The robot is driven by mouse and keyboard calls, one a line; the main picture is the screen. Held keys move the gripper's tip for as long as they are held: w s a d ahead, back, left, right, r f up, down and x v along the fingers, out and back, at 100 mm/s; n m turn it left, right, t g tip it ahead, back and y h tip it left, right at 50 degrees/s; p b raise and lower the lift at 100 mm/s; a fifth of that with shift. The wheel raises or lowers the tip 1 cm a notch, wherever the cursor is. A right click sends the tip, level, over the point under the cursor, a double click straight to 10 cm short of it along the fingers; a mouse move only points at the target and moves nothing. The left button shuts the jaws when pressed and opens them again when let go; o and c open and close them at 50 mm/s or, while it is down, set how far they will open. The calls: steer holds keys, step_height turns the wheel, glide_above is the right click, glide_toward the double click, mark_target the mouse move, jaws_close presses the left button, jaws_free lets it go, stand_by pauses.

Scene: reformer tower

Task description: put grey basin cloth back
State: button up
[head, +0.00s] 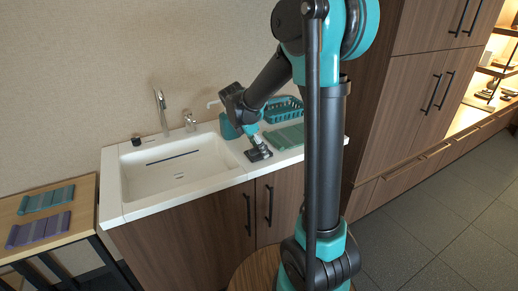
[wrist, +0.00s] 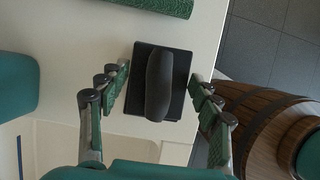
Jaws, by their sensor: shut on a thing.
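The grey basin cloth is a dark square pad with a thick rounded grey ridge down its middle. It shows in the wrist view (wrist: 159,85) between my two fingers, and in the head view (head: 262,154) at the counter's front, right of the basin. I cannot tell whether the cloth touches the counter. The white basin (head: 180,188) is empty apart from a dark bar along its back wall.
A green mat (head: 287,137) lies right of my gripper, before a teal rack (head: 286,108). A teal container (head: 229,127) stands behind. Teal (head: 45,200) and purple (head: 38,231) cloths lie on the left table. A wooden barrel (wrist: 262,120) stands below the counter edge.

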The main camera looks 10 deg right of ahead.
steer(key=shift+f, duration=0.2)
steer(key=o, duration=1)
steer(key=shift+f, duration=0.1)
steer(key=v, duration=1.1)
steer(key=shift+r, duration=0.35)
steer(key=s+d+f+m+t+y, duration=0.1)
steer(key=s+d+f+m, duration=0.1)
steer(key=s+f+m, duration=0.3)
steer(key=s+d+f+m+t+y, duration=0.1)
steer(key=s+d+f+m+y, duration=0.1)
steer(key=s+f+m, duration=0.4)
steer(key=s+d+f+m+y, duration=0.1)
steer(key=s+d+f+m, duration=0.2)
steer(key=s+m, duration=0.7)
steer(key=shift+d+f+m+t, duration=0.15)
steer(key=shift+d+f+t, duration=0.05)
steer(key=shift+f, duration=0.45)
steer(key=shift+d+f+m+t, duration=0.15)
steer(key=shift+d+f+t, duration=0.05)
steer(key=shift+f, duration=0.4)
